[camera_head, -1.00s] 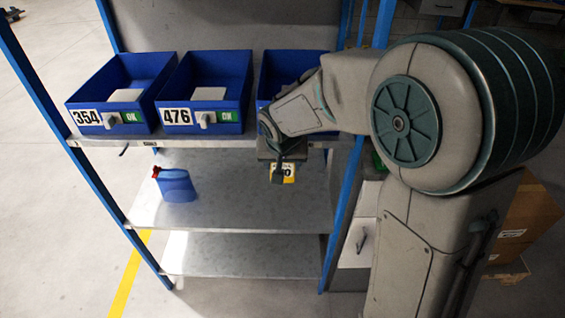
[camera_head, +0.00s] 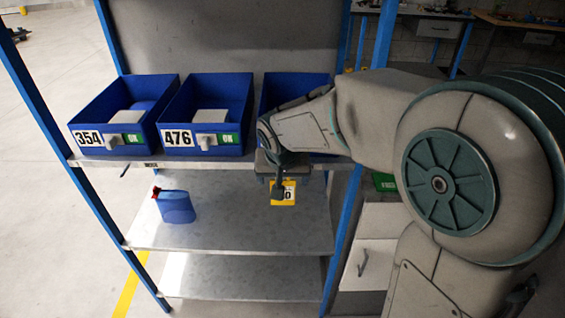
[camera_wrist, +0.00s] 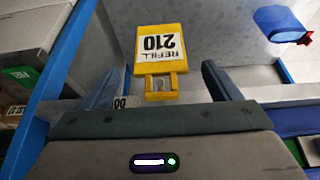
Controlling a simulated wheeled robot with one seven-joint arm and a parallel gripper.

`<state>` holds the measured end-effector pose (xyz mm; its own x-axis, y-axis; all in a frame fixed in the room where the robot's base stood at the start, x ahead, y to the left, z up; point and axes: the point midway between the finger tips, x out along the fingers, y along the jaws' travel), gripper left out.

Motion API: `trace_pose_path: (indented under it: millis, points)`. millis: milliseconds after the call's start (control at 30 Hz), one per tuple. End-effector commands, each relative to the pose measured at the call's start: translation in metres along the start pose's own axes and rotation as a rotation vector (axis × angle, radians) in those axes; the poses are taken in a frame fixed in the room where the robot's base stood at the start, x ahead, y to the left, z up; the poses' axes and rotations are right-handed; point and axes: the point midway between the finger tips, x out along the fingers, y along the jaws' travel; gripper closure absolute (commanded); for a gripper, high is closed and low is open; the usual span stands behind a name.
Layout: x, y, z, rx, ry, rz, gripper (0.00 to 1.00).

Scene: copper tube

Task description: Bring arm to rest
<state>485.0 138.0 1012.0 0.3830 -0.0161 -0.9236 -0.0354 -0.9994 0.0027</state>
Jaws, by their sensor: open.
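My gripper (camera_head: 280,185) is in front of the shelf rack, just below the right-hand blue bin, with my arm reaching in from the right. In the wrist view my gripper (camera_wrist: 165,88) has its two fingers spread apart, one on each side of a yellow tag (camera_wrist: 160,55) that reads "REFILL 210". The fingers do not touch the tag. The yellow tag (camera_head: 284,193) also shows in the head view, partly hidden behind the gripper.
Blue bins labelled 354 (camera_head: 85,141) and 476 (camera_head: 180,141) and a third, partly hidden bin (camera_head: 285,90) stand on the upper shelf. A blue jug (camera_head: 176,207) with a red cap stands on the middle shelf (camera_head: 240,230). A blue post (camera_head: 345,230) is close right of my gripper.

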Motion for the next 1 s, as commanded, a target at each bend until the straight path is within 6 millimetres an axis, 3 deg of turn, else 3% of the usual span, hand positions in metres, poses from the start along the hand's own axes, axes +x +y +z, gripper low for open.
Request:
trace_pose_path:
  millis: [100, 300, 500, 667, 767, 833, 1000]
  points:
    - [-0.03, -0.001, -0.001, 0.0, 0.006, -0.003, 0.17]
    - [-0.071, 0.0, 0.0, -0.001, 0.004, -0.002, 0.17]
    - [-0.092, 0.0, 0.0, -0.002, 0.001, -0.001, 0.17]
    - [-0.097, 0.0, 0.0, -0.002, 0.0, -0.001, 0.17]
    - [-0.097, 0.015, 0.009, -0.001, -0.009, 0.008, 0.17]
    - [-0.098, 0.036, 0.024, -0.001, -0.025, 0.018, 0.17]
    - [-0.098, 0.097, 0.081, -0.007, -0.08, 0.027, 0.17]
